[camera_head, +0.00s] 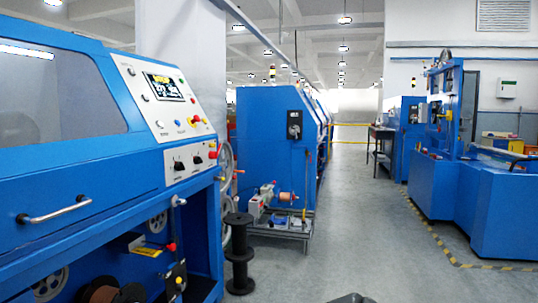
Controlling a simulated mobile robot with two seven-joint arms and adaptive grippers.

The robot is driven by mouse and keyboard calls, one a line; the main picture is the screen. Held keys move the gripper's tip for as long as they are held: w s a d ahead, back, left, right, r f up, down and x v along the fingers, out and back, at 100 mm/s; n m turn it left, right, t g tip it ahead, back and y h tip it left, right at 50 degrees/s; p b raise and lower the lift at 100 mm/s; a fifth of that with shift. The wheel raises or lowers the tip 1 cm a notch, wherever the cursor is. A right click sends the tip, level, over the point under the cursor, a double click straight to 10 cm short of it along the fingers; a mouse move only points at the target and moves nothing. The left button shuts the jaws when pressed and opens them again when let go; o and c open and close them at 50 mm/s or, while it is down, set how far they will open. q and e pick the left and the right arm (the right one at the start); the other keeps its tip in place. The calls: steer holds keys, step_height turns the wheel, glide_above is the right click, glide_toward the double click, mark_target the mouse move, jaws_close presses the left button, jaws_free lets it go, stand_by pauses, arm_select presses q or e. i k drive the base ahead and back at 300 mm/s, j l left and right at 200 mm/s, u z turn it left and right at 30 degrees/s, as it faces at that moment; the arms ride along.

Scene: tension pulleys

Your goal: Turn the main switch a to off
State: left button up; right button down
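A black switch box (294,124) is mounted on the end face of the blue cabinet in the middle of the view. It looks like a rotary switch, but its position is too small to read. Two black knobs (188,163) are on the lower panel. I cannot read a label that tells which one is main switch a. Neither gripper is recognizable in view; only a dark grey shape shows at the bottom edge.
The near blue machine (80,185) fills the left side. A black spool stand (239,255) and a low metal rack (283,230) stand before the middle cabinet (262,150). Another blue machine (500,205) is at right. The grey floor (360,230) between is clear.

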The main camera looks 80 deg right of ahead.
mark_target(213, 155)
steer(key=z, duration=2.2)
steer(key=i+l+z, duration=0.15)
steer(key=i+l, duration=0.15)
steer(key=i, duration=0.2)
steer(key=i+l+z, duration=0.15)
steer(key=i+l, duration=0.15)
steer(key=i, duration=0.2)
